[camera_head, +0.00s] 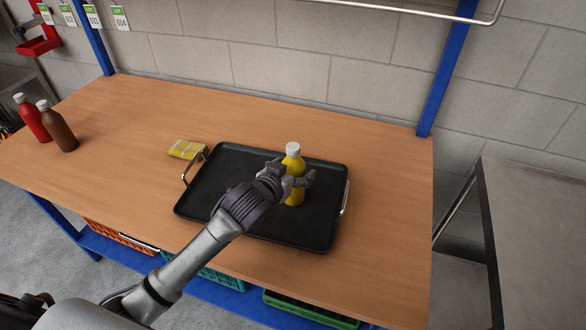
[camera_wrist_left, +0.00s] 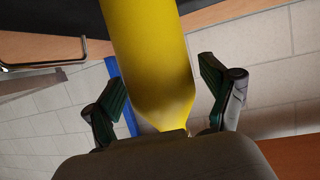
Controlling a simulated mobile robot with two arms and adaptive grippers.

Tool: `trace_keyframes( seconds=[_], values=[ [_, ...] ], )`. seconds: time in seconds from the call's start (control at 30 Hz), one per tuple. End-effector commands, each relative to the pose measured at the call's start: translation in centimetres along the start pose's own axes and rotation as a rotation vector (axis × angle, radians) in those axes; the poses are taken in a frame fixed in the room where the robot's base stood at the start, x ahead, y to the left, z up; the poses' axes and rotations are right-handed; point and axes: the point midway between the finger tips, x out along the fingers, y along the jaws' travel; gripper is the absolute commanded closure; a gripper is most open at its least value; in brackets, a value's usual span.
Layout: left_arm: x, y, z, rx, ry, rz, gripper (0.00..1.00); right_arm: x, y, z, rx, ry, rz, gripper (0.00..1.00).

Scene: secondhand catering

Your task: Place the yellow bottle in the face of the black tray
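The yellow bottle (camera_head: 294,163) with a white cap stands upright, its base over the right half of the black tray (camera_head: 324,232). I cannot tell for certain whether its base touches the tray. My left gripper (camera_head: 293,177) is at the bottle, with its fingers on either side of it. In the left wrist view, the bottle (camera_wrist_left: 150,55) fills the middle between the two fingers of the left gripper (camera_wrist_left: 163,88). Gaps show between fingers and bottle, so the gripper looks open. My right gripper is not in view.
A yellow packet (camera_head: 188,150) lies left of the tray, near its metal handle. A red bottle (camera_head: 32,120) and a brown bottle (camera_head: 60,128) stand at the table's left end. The wooden table (camera_head: 390,210) is clear right of the tray.

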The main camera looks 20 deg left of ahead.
Motion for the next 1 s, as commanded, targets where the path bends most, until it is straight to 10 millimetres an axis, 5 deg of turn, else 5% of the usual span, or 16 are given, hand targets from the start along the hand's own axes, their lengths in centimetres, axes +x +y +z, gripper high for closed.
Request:
trace_keyframes(
  seconds=[0.37,1.0],
  values=[
    [-0.4,0.0,-0.3,0.001,0.001,0.000,0.13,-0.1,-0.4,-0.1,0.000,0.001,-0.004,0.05],
    [-11.5,0.0,-0.2,0.001,-0.001,0.000,0.13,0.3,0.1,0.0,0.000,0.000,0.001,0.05]
  ],
)
